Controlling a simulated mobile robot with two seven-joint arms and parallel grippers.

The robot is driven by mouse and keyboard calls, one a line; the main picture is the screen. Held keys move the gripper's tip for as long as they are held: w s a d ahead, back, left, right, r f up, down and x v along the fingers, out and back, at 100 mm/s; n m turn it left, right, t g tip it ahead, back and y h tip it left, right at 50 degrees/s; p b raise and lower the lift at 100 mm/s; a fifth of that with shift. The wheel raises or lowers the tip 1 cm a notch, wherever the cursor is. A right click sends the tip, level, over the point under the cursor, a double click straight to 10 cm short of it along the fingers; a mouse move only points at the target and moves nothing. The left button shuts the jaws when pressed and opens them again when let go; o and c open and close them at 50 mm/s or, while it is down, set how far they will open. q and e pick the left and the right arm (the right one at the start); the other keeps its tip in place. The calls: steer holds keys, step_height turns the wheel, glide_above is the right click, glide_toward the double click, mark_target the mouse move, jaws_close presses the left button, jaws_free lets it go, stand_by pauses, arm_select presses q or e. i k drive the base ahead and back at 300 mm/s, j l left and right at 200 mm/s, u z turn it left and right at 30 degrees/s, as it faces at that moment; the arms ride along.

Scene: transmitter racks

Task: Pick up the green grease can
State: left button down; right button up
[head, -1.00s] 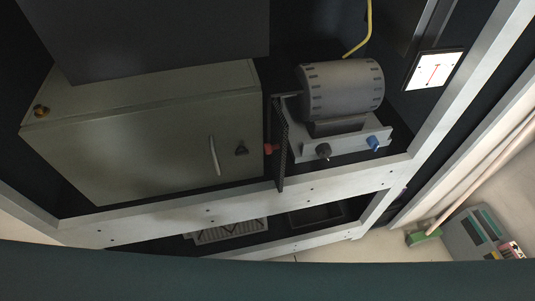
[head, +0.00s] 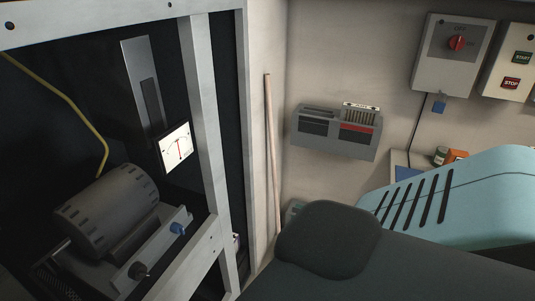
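I cannot make out a clearly green grease can in the head view. A small can (head: 440,156) of unclear greyish colour stands on a surface at the right, beside a small orange item (head: 457,157). I cannot tell whether it is the grease can. Its lower part is hidden behind a teal slotted body in front. Neither of my grippers is in view.
An open rack frame (head: 208,110) fills the left, holding a grey motor (head: 108,210) and a meter (head: 175,147). A pole (head: 272,150) leans in the corner. On the wall are a grey holder (head: 335,130), a red-knob switch box (head: 452,58) and a start/stop box (head: 515,68).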

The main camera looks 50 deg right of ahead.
mark_target(440, 152)
steer(key=z, duration=2.95)
steer(key=i+l+u, duration=0.1)
steer(key=i+l, duration=1.15)
steer(key=i+l+u, duration=0.15)
steer(key=i+l, duration=0.45)
steer(key=l, duration=0.15)
steer(key=i+l, duration=0.55)
steer(key=l, duration=0.2)
steer(key=u, duration=0.05)
